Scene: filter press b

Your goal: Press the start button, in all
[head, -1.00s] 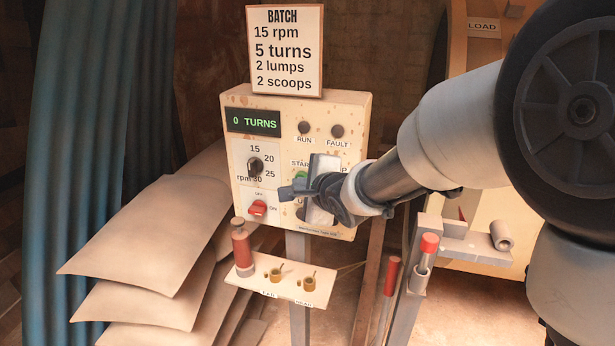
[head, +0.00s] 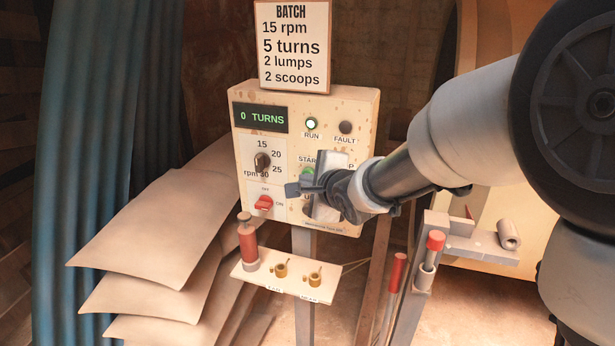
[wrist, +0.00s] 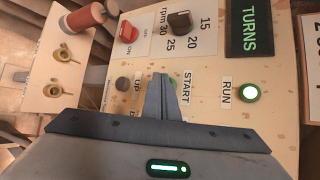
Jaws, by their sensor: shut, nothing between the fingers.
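The control box (head: 350,115) stands on a post, and its display (head: 258,117) reads 0 TURNS. The RUN lamp (head: 311,124) glows white-green; it also shows lit in the wrist view (wrist: 250,92). A bit of the green start button (head: 306,171) shows beside my gripper (head: 312,186); most of it is hidden. In the wrist view my gripper's fingers (wrist: 162,82) are shut and empty, with their tips over the panel beside the START label (wrist: 187,88). Whether they touch the button I cannot tell.
The FAULT lamp (head: 345,127) is dark. The rpm knob (head: 262,161) and red power switch (head: 264,203) are left of my gripper. Below is a small shelf (head: 262,282) with a red-brown cylinder (head: 248,245) and two brass cups. Stacked sacks (head: 140,230) lie at the left.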

